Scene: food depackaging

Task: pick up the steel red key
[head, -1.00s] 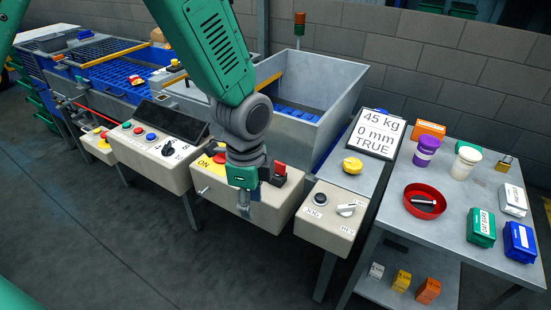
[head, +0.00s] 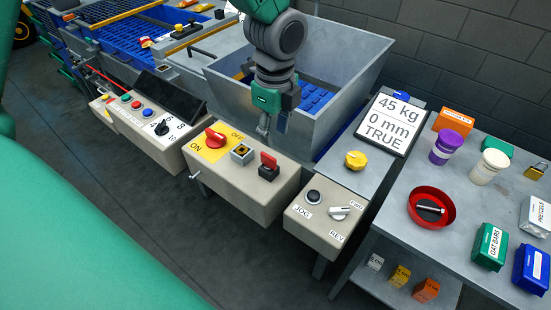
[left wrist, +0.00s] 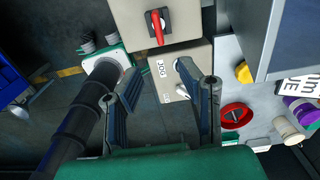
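The red key (head: 268,159) stands upright in a dark base on the beige ON/OFF control box, right of a small square socket (head: 241,153). A red handle (left wrist: 157,28) on a beige box shows at the top of the left wrist view; it appears to be this key. My left gripper (head: 264,124) hangs fingers-down near the box's back edge, above and apart from the key. In the left wrist view my left gripper (left wrist: 165,92) has its fingers wide apart with nothing between them. My right gripper is not recognisable in either view.
A red rotary switch (head: 214,138) on a yellow plate is left of the socket. The JOG/REV box (head: 326,217) stands to the right. The steel hopper wall (head: 335,85) rises behind. A side table holds a red bowl (head: 449,219) and several packages.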

